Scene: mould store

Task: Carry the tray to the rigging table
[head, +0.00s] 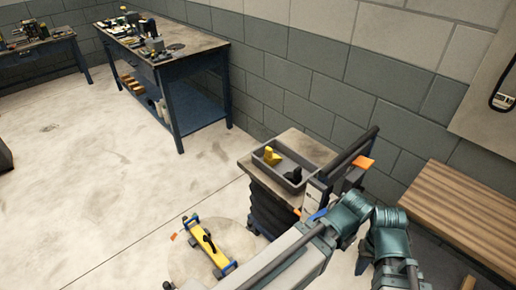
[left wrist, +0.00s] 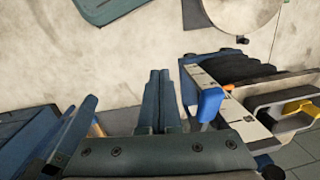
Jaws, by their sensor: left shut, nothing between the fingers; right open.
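The grey tray (head: 272,173) rests on a dark stand (head: 247,170) with a brown top. A yellow piece (head: 272,156) and a black piece (head: 293,174) lie in it. The tray (left wrist: 284,126) also shows at the right of the left wrist view. My left gripper (left wrist: 158,100) is shut and empty, its fingers beside the stand and apart from the tray. My right gripper (head: 387,268) is open and empty at the lower right, clear of the tray. A blue-legged table (head: 190,60) with tools stands at the back; no label shows whether it is the rigging table.
Another bench (head: 40,47) stands at the far left. A low yellow frame with blue ends (head: 205,243) lies on the floor left of the stand. A slatted wooden bench (head: 470,205) is at the right, along the block wall. The floor at left is open.

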